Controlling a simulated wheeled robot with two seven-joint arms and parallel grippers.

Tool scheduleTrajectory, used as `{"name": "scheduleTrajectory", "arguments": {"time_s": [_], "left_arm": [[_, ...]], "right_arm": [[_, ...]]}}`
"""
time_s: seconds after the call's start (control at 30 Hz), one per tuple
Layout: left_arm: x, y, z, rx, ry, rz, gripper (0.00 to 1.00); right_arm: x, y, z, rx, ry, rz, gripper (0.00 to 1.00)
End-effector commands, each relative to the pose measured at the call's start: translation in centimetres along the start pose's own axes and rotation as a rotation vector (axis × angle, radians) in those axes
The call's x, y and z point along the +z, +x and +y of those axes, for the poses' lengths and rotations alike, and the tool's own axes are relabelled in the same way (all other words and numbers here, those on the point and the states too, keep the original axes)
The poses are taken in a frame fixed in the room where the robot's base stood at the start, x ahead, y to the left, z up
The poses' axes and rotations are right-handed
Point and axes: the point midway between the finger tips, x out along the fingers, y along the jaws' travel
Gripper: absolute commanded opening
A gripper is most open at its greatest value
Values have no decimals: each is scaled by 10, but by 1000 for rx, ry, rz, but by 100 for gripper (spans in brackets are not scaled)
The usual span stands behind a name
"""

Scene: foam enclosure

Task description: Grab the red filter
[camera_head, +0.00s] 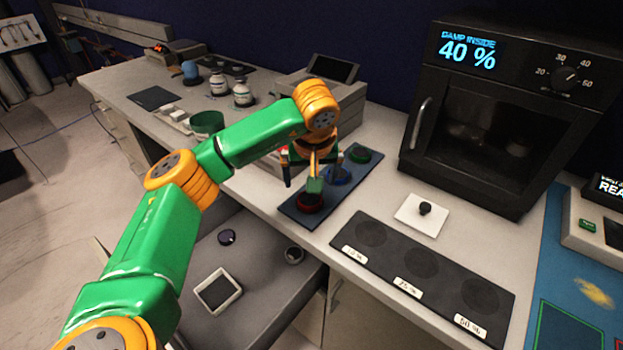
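The red filter (309,204) is a low round piece on the near end of a dark blue rack mat (299,219) on the bench. A blue filter (338,178) and a green filter (360,155) stand behind it on the same mat. My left gripper (312,177) points down just above and behind the red filter, and its dark fingers look spread apart. Part of the gripper covers the top of the red filter, and contact cannot be told. My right gripper is not in view.
A black oven reading 40 % (470,110) stands at the back right. A black three-spot pad (428,305) lies in front, with a white square plate with a black knob (424,212) behind it. Bottles (243,93) and a green bowl (207,122) stand left. An open drawer (262,255) sits below.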

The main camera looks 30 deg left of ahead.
Motion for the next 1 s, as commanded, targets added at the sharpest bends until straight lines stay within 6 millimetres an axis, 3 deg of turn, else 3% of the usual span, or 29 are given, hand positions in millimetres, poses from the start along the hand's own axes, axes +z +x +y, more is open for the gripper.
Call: {"name": "scheduleTrajectory", "arguments": {"time_s": [0.4,0.63,0.93,1.0], "left_arm": [[6,64,-2,-10,2,-1,100],[6,69,-1,-6,3,1,100],[6,68,-1,-6,3,1,19],[6,68,-1,-6,3,1,13]], "right_arm": [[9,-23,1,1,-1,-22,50],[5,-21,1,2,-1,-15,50],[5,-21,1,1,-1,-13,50],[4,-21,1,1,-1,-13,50]]}}
